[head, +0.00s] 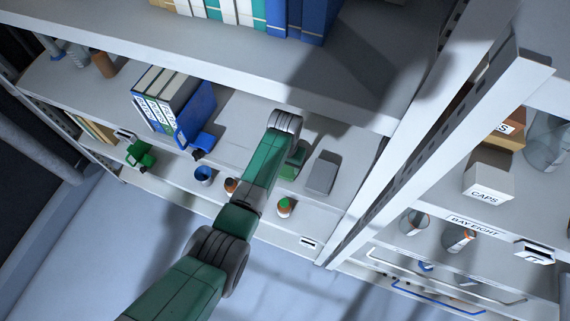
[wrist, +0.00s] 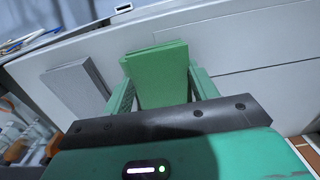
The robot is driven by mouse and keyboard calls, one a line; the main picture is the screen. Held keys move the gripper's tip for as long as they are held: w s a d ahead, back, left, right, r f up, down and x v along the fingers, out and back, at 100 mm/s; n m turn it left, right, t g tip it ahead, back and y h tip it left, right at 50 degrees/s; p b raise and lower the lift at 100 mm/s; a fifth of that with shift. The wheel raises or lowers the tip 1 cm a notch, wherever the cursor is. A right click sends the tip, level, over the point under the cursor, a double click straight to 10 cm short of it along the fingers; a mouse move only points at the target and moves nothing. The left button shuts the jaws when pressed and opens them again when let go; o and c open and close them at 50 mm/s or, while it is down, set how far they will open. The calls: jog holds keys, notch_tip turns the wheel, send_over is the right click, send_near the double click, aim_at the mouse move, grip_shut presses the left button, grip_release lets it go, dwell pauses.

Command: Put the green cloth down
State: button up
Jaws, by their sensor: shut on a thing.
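The green cloth (wrist: 158,72) is a folded, flat block between the two fingers of my gripper (wrist: 161,84) in the wrist view. The fingers are shut on its sides. In the head view the green cloth (head: 294,163) shows just right of my arm, over the middle shelf (head: 235,137), and is partly hidden by the arm. I cannot tell whether it touches the shelf. My fingers are hidden behind the arm there.
A grey folded cloth (head: 323,173) lies right of the green one; it also shows in the wrist view (wrist: 77,87).

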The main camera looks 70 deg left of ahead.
aim_at(285, 167)
jog(key=shift+f, duration=0.1)
jog(key=o, duration=1.1)
notch_tip(285, 167, up, 7)
jog(key=shift+r, duration=0.35)
